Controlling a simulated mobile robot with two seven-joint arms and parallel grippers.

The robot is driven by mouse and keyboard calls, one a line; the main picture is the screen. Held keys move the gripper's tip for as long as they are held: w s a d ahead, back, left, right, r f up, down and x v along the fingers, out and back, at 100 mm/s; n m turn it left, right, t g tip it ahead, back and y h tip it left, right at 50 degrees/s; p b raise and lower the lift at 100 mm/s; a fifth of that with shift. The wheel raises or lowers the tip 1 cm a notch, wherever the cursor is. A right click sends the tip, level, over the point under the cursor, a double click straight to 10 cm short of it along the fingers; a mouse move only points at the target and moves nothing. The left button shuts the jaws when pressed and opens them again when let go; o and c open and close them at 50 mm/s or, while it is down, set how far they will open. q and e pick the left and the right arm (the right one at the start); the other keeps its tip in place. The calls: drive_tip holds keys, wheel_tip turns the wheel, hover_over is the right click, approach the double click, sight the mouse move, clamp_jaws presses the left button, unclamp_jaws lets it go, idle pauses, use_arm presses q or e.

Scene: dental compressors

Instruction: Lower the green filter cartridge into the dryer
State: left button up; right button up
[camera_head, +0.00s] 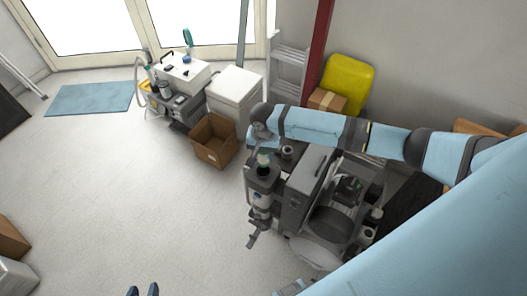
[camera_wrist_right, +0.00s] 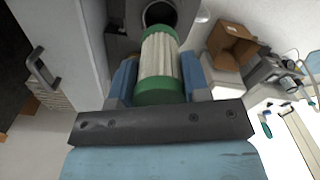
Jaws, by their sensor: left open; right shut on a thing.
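The filter cartridge (camera_wrist_right: 160,62), white and pleated with green end caps, is held between the blue fingers of my right gripper (camera_wrist_right: 161,78). Its far end points at a dark round opening in the dryer (camera_wrist_right: 122,45) and overlaps the opening's edge in the right wrist view; I cannot tell whether it is inside. In the head view, the cartridge (camera_head: 264,158) shows small and pale below my right gripper (camera_head: 262,146), over the grey dryer (camera_head: 262,183). Only the dark fingertips of my left gripper (camera_head: 143,291) show at the bottom edge, apart and empty.
The compressor unit (camera_head: 325,220) stands right of the dryer, with a grey handled panel (camera_head: 308,180). An open cardboard box (camera_head: 213,142), a white cabinet (camera_head: 235,93) and a loaded cart (camera_head: 178,98) stand behind.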

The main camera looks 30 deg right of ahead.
sight(263, 166)
drive_tip(key=shift+f+b, duration=2.45)
drive_tip(key=shift+b, duration=0.3)
drive_tip(key=shift+f, duration=0.15)
drive_tip(key=shift+f, duration=0.25)
drive_tip(key=shift+f+b, duration=0.3)
drive_tip(key=shift+f, duration=1.5)
drive_tip(key=shift+r+p, duration=0.75)
drive_tip(key=shift+p, duration=0.35)
drive_tip(key=shift+p, duration=0.65)
drive_tip(key=shift+f, duration=0.2)
